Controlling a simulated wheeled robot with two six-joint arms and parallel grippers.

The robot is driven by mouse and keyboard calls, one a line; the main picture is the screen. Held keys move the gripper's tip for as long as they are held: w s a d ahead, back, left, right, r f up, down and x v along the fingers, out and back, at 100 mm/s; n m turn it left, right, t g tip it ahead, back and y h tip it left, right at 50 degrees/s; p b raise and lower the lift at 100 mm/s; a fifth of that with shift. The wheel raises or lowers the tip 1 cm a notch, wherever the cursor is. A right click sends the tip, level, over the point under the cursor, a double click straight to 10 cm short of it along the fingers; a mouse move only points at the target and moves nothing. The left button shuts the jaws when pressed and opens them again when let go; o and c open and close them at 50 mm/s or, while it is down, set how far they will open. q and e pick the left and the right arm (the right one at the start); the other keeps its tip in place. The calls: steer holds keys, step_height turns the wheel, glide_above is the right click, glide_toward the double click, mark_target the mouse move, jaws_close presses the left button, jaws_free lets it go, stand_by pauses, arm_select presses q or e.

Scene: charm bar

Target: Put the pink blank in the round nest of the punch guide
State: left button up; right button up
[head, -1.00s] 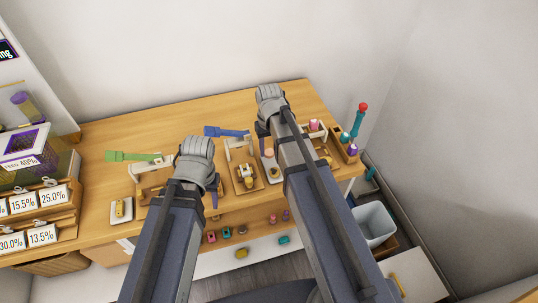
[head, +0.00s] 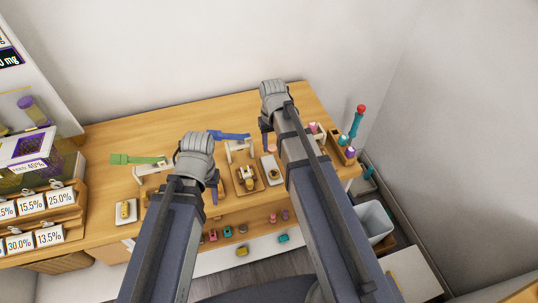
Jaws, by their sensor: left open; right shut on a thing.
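My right gripper (head: 268,140) is shut, over the bench between the blue-handled press and the right-hand box. A small pinkish piece (head: 272,149) shows at its fingertips; it looks like the pink blank, though the gripper and forearm hide much of it. A wooden block with white and gold parts (head: 238,186) stands to the left below that gripper; it may be the punch guide, but its round nest cannot be made out. My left gripper (head: 214,188) is open and empty, left of that block, with its fingers partly hidden by its hand.
A white plate with a gold piece (head: 271,181) lies below the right gripper; another white plate (head: 121,220) lies at left. A wooden box with bottles (head: 338,151) is at right. The back of the bench is clear.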

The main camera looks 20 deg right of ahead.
steer(key=s+d+r+p, duration=0.1)
steer(key=d, duration=0.7)
steer(key=s+d+r+p, duration=0.1)
steer(key=d, duration=0.8)
steer(key=shift+s+r, duration=0.25)
steer(key=shift+r, duration=0.05)
steer(key=shift+f, duration=0.2)
steer(key=shift+f+b, duration=2.35)
steer(key=shift+b, duration=0.05)
steer(key=shift+f+b, duration=1.45)
stand_by(0.4)
steer(key=o, duration=1.2)
steer(key=shift+r, duration=0.1)
